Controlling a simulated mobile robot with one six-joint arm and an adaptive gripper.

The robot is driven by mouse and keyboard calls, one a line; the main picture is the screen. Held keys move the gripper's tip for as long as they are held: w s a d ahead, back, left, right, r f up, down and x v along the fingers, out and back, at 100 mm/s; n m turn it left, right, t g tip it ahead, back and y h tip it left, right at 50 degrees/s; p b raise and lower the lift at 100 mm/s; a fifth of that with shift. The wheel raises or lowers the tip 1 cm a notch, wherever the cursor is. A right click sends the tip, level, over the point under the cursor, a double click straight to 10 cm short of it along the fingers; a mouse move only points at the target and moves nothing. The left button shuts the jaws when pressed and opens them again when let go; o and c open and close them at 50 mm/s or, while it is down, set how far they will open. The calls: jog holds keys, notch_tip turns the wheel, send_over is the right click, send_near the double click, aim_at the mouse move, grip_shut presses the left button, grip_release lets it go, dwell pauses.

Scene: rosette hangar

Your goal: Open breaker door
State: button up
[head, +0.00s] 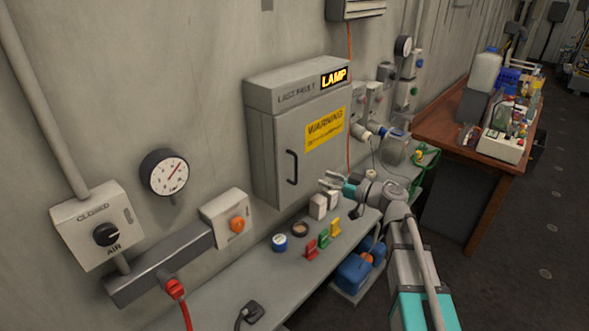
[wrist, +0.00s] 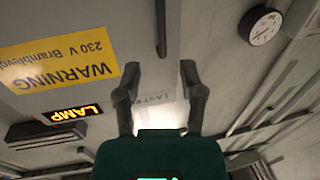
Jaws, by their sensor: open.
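The grey breaker box on the wall has a shut door (head: 312,150) with a yellow warning label (head: 325,129). A black vertical bar handle (head: 291,167) is on the door's left side. My gripper (head: 326,180) is in front of the door's lower right part, to the right of the handle, its fingers pointing left. In the wrist view, which shows the box upside down, the handle (wrist: 161,28) appears beyond the open fingertips (wrist: 160,72), roughly in line with the gap between them. Nothing is between the fingers, and they are apart from the handle.
A grey bench (head: 225,290) below holds a blue-lidded jar (head: 280,243), small white blocks (head: 318,206) and coloured clips (head: 323,238). A gauge (head: 164,173) and an orange-knob switch box (head: 228,218) are on the wall to the left. A wooden table (head: 440,125) stands at right.

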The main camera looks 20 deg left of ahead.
aim_at(296, 181)
jog(key=a, duration=0.3)
jog(key=w+a, duration=0.1)
jog(key=a, duration=0.2)
jog(key=w+a, duration=0.1)
jog(key=a, duration=0.3)
jog(key=shift+a, duration=0.1)
grip_shut()
jog(key=shift+w, duration=0.1)
